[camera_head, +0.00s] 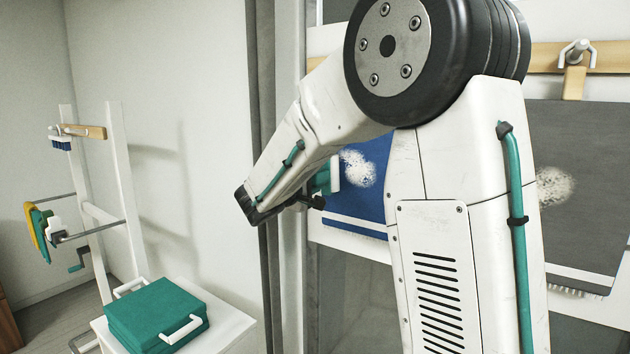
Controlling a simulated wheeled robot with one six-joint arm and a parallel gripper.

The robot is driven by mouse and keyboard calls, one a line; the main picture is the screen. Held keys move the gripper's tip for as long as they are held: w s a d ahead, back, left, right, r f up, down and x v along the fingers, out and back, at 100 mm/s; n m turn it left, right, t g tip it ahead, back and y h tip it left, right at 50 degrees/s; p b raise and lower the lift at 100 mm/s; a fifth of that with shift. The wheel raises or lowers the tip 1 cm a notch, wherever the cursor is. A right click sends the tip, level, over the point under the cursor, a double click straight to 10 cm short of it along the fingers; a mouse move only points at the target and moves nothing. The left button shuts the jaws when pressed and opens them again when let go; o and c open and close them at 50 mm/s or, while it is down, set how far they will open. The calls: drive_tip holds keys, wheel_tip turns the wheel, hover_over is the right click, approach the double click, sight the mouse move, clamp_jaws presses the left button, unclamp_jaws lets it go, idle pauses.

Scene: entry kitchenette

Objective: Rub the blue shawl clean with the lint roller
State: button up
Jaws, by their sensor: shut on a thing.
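The blue shawl (372,205) hangs on the wall behind my arm, with a white fringed lower edge. A patch of pale lint (358,168) shows on it. My arm hides its right part. My gripper (314,200) is in front of the shawl's left side, partly hidden by my own wrist. It is shut on the lint roller (335,173), whose white roller head stands upright just left of the lint patch, with teal behind it. I cannot tell whether the roller touches the cloth.
A grey shawl (587,180) with its own lint patch hangs at right from a wooden rail (547,56). At left, a white rack (130,205) holds a blue-bristled brush (82,132) and yellow-green items (40,228). A teal case (155,312) with white handles sits on a white stand (228,328).

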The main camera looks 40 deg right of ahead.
drive_tip(key=shift+s+d, duration=0.3)
drive_tip(key=shift+s, duration=0.7)
drive_tip(key=shift+s+d, duration=0.3)
drive_tip(key=shift+s, duration=0.65)
drive_tip(key=shift+s+d+r, duration=1.05)
drive_tip(key=shift+s+d, duration=0.45)
drive_tip(key=shift+s, duration=2.15)
drive_tip(key=shift+w+a, duration=0.7)
drive_tip(key=shift+w, duration=1.2)
drive_tip(key=shift+w+a, duration=0.75)
drive_tip(key=shift+w, duration=1.1)
drive_tip(key=shift+w+a, duration=0.7)
drive_tip(key=shift+w, duration=1.2)
drive_tip(key=shift+d+r, duration=0.15)
drive_tip(key=shift+r, duration=0.8)
drive_tip(key=s+d, duration=0.4)
drive_tip(key=s, duration=0.7)
drive_tip(key=shift+s, duration=0.15)
drive_tip(key=shift+d, duration=0.1)
